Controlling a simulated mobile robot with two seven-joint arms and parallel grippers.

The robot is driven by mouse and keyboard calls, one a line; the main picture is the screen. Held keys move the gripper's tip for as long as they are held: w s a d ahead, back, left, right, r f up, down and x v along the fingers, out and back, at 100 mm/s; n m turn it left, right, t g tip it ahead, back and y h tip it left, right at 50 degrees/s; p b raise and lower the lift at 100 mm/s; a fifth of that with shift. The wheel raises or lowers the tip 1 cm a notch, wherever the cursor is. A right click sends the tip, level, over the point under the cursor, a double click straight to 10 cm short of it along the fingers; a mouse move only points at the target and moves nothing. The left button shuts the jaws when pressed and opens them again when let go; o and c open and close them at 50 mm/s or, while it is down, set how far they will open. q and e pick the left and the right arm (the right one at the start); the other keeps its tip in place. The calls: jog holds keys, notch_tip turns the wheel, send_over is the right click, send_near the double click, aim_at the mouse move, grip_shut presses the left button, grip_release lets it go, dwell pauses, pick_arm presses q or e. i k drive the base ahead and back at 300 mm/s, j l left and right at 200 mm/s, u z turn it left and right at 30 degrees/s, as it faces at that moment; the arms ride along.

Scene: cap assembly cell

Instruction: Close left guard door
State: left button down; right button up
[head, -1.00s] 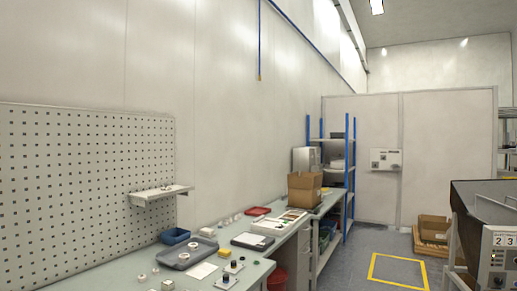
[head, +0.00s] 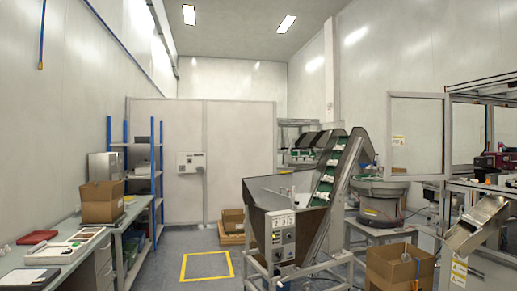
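A clear panel in a pale frame (head: 446,137) stands at the left side of the machine cell at the right of the head view. It looks like a guard door swung out from the cell, but I cannot tell for sure that it is the left guard door. A yellow label is on its lower left part. The cell's dark frame (head: 480,88) is cut off by the right picture edge. Neither of my grippers is in view.
A hopper with an inclined conveyor (head: 318,205) stands in the middle, beside a round bowl feeder (head: 380,201). A cardboard box (head: 399,268) is in front of the cell. A workbench (head: 75,262) runs along the left. Floor around the yellow square (head: 207,279) is clear.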

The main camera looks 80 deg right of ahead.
aim_at(390, 141)
jog(key=z, duration=4.45)
jog(key=i+j+u, duration=0.35)
jog(key=i, duration=0.2)
jog(key=i+j+u, duration=0.4)
jog(key=i, duration=0.2)
jog(key=i+u, duration=0.35)
jog(key=i, duration=0.3)
jog(key=i+z, duration=0.1)
jog(key=i, duration=1.2)
jog(key=i+j+z, duration=0.2)
jog(key=i+z, duration=0.15)
jog(key=i, duration=0.15)
jog(key=i+j+z, duration=0.35)
jog(key=i, duration=0.15)
